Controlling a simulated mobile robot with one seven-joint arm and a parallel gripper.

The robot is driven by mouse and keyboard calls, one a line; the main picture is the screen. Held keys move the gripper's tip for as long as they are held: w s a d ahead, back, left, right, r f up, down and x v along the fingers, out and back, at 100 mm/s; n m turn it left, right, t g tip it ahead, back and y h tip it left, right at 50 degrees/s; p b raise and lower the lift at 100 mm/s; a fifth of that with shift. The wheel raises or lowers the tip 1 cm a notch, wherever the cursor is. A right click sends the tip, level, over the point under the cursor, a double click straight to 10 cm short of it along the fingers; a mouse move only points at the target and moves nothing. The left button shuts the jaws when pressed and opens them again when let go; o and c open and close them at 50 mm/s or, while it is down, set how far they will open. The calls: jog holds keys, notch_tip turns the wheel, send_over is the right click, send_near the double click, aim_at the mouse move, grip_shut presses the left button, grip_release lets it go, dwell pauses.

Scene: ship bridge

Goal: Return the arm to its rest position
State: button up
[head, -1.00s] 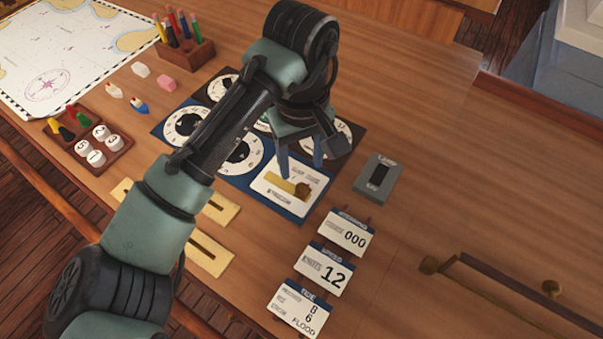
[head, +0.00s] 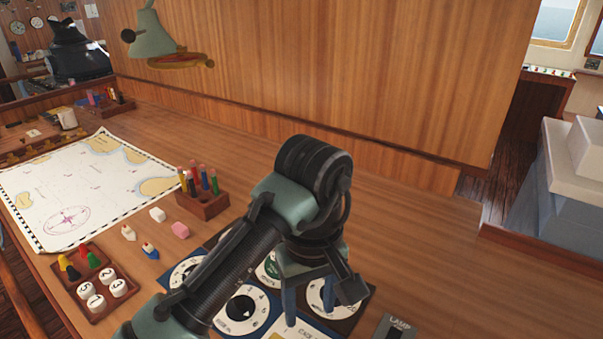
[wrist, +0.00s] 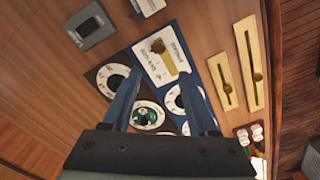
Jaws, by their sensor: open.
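My arm reaches over the chart table from the lower left in the head view. My gripper (head: 318,308) points down above the panel of dials (head: 245,306), its blue fingers apart and nothing between them. In the wrist view my gripper (wrist: 165,105) shows its two fingers spread, with the dials (wrist: 150,115) and the white card with a brass lever (wrist: 162,55) beyond them. The fingers appear to be above the panel; the head view cuts off the panel's near part.
A chart (head: 85,190) lies at the left, near a pencil block (head: 203,205), erasers and a token tray (head: 95,285). A grey lamp switch box (head: 395,328) sits right of the panel. A wooden wall (head: 330,75) stands behind. The table's right side is clear.

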jog(key=w+d+r+m+t+h, duration=0.3)
jog(key=d+r+t, duration=0.2)
jog(key=d+r, duration=0.3)
jog(key=w+d+r+m+t+h, duration=0.2)
jog(key=w+d+r+t+h, duration=0.2)
jog(key=d+r, duration=0.3)
notch_tip(320, 180, up, 13)
jog(key=m+t+h, duration=0.2)
jog(key=t, duration=0.4)
jog(key=s+a+r+n+t+y, duration=0.3)
jog(key=s+a+r+t+y, duration=0.6)
jog(key=a, duration=0.8)
jog(key=s+r+t, duration=0.3)
jog(key=s+r, duration=0.1)
jog(key=r, duration=0.1)
jog(key=shift+s+r, duration=0.2)
jog(key=shift+s, duration=0.2)
